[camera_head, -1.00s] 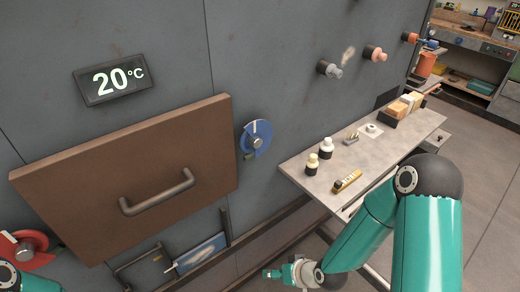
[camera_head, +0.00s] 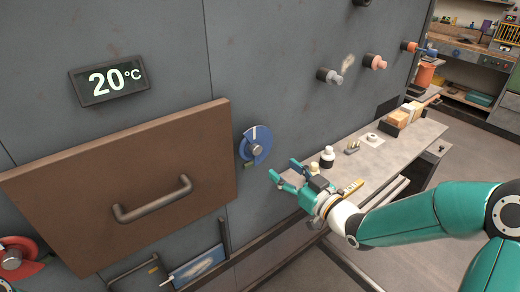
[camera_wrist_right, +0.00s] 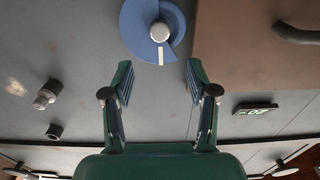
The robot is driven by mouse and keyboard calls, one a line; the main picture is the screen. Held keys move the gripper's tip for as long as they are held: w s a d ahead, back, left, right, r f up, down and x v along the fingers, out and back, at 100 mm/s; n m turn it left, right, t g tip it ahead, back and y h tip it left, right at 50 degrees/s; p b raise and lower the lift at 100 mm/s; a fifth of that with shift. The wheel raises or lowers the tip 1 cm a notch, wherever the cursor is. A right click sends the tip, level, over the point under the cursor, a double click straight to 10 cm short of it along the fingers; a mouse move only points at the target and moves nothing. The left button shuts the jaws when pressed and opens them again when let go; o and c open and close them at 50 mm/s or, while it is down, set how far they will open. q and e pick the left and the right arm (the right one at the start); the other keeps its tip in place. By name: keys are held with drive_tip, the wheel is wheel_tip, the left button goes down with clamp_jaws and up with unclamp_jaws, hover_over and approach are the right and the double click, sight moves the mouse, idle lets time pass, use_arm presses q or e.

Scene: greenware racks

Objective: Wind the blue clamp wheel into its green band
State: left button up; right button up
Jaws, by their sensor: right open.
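The blue clamp wheel (camera_head: 263,139) is mounted on the grey wall just right of the brown door, with a metal hub and a white mark at its top. A small green patch (camera_head: 249,164) shows at its lower left edge. My right gripper (camera_head: 283,170) is open and empty, just below and right of the wheel, apart from it. In the right wrist view the wheel (camera_wrist_right: 133,28) lies beyond the open fingers (camera_wrist_right: 159,66), its white mark pointing toward them; no green band is visible there.
The brown door (camera_head: 70,180) with its bar handle (camera_head: 155,202) stands proud of the wall left of the wheel. A shelf table (camera_head: 405,150) with bottles and blocks lies to the right, partly behind my right gripper. A red wheel (camera_head: 20,265) is at lower left.

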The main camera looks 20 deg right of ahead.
sight(258, 151)
drive_tip(key=p+x, duration=0.2)
drive_tip(key=x, duration=0.8)
drive_tip(key=shift+w+a+p, duration=0.1)
drive_tip(key=shift+w+p, duration=0.05)
drive_tip(key=shift+p, duration=0.2)
drive_tip(key=shift+f, duration=0.1)
